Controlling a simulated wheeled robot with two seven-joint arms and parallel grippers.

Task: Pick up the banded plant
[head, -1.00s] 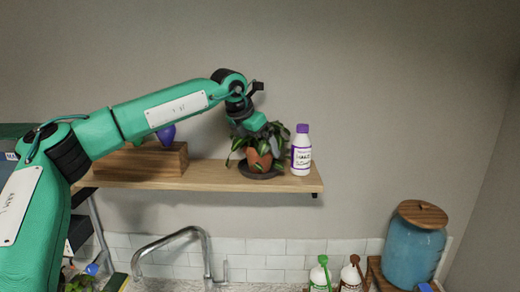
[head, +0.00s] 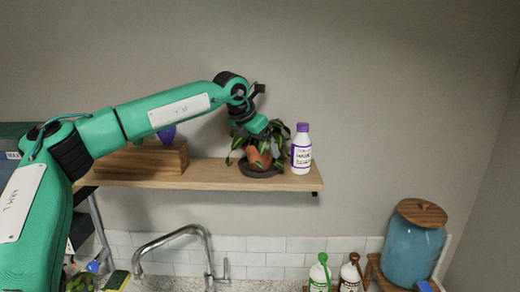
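A leafy green plant in a terracotta pot (head: 259,159) stands on a dark saucer (head: 260,171) on the wooden shelf. I cannot make out a band on it at this size. My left arm reaches in from the left, and my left gripper (head: 262,134) is at the plant, over the top of the pot and among the leaves. Leaves and the gripper's own body hide the fingertips, so I cannot tell whether they are open or touching the pot. My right gripper is not in view.
A white bottle with a purple cap (head: 301,150) stands close to the plant's right. A wooden box (head: 150,158) is on the shelf (head: 215,174) at left. Below are a faucet (head: 206,250), two capped bottles and a blue jar (head: 412,248).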

